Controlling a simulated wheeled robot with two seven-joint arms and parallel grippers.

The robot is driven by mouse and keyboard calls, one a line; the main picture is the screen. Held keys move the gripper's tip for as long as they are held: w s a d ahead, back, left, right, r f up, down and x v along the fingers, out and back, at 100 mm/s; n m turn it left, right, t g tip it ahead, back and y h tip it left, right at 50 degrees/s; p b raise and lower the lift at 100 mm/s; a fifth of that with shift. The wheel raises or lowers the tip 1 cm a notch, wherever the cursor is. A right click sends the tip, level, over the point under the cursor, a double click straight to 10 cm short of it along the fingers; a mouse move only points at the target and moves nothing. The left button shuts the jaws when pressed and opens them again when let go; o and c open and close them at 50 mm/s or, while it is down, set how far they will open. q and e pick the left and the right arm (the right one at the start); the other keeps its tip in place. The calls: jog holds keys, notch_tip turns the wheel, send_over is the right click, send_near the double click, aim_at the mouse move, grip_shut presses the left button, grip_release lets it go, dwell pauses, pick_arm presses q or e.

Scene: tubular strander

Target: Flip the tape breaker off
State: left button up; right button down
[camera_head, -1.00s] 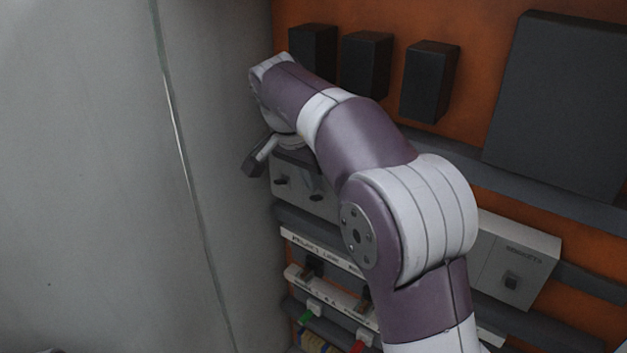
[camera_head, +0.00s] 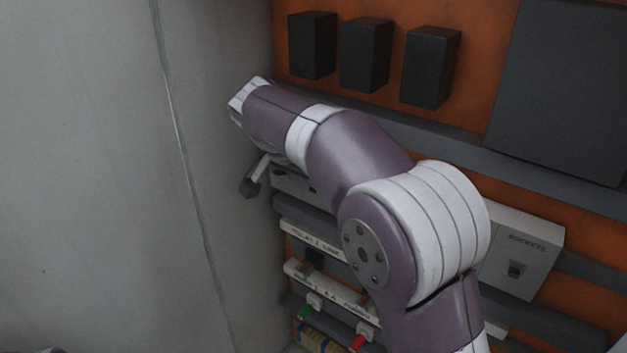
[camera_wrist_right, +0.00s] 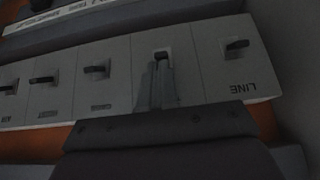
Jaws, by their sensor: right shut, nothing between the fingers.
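A row of light grey breakers (camera_wrist_right: 67,90) with small dark toggles fills the right wrist view. The rightmost is marked LINE (camera_wrist_right: 238,84) upside down; the other labels are too small or covered, so I cannot tell which one is the tape breaker. My right gripper (camera_wrist_right: 161,68) is shut and empty, its fingertips over the breaker just left of LINE. Its tips are right at that breaker's toggle (camera_wrist_right: 161,55); I cannot tell whether they touch. In the head view my right arm hides most of this row (camera_head: 293,184).
A grey cabinet wall (camera_head: 100,180) stands close at left. Black boxes (camera_head: 366,55) are above on the orange panel. A ROCKETS switch box (camera_head: 522,255) sits at right. A white label strip (camera_head: 305,238) and green (camera_head: 305,312) and red (camera_head: 358,341) connectors lie below.

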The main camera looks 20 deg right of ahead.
jog(key=h+b, duration=0.1)
jog(key=a+f+t+h+b, duration=0.1)
jog(key=f+t+h+b, duration=0.1)
jog(key=h, duration=0.1)
jog(key=shift+s+a, duration=0.15)
jog(key=shift+s, duration=0.15)
jog(key=shift+r, duration=0.1)
jog(key=shift+w+d+r+p, duration=0.15)
jog(key=shift+w+d+p, duration=0.05)
jog(key=shift+d+p, duration=0.2)
jog(key=shift+w+d+r+p, duration=0.15)
jog(key=shift+d+p, duration=0.1)
jog(key=shift+p, duration=0.15)
